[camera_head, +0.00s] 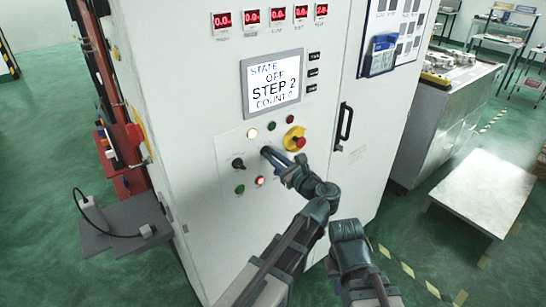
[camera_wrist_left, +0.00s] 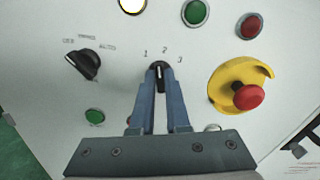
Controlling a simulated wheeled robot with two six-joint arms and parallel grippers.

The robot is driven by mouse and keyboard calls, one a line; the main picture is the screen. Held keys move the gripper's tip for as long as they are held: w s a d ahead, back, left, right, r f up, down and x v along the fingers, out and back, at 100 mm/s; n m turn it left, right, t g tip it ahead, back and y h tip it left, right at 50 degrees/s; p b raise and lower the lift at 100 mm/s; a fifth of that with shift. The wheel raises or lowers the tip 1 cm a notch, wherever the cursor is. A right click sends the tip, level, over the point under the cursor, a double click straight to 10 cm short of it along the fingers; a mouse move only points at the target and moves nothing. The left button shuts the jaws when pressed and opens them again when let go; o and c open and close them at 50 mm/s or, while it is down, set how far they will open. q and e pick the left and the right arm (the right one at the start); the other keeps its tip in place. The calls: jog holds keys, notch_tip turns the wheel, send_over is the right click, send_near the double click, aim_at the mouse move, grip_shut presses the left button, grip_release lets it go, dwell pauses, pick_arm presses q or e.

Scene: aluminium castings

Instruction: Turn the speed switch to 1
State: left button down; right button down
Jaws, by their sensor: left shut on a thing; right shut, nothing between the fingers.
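The speed switch (camera_wrist_left: 159,68) is a small black knob with a light pointer line on the white panel, with the marks 1, 2 and 3 around it. Its line points up, near the 2. My left gripper (camera_wrist_left: 160,84) is shut on the knob, with a blue-grey finger on each side. In the head view my left gripper (camera_head: 269,155) reaches the panel from the lower right and covers most of the knob. My right arm shows at the bottom of the head view, but its fingers are not visible.
The black mode selector (camera_wrist_left: 84,64) is left of the speed switch. The red emergency stop (camera_wrist_left: 248,96) on its yellow base is to the right. A green button (camera_wrist_left: 95,116) sits lower left. The screen (camera_head: 273,84) reads STATE OFF, STEP 2. A door handle (camera_head: 343,124) is further right.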

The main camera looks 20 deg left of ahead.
pick_arm(q)
jog(key=n, duration=0.5)
jog(key=shift+s+n, duration=0.1)
jog(key=shift+n, duration=0.2)
dwell(0.4)
jog(key=c, duration=0.9)
grip_release()
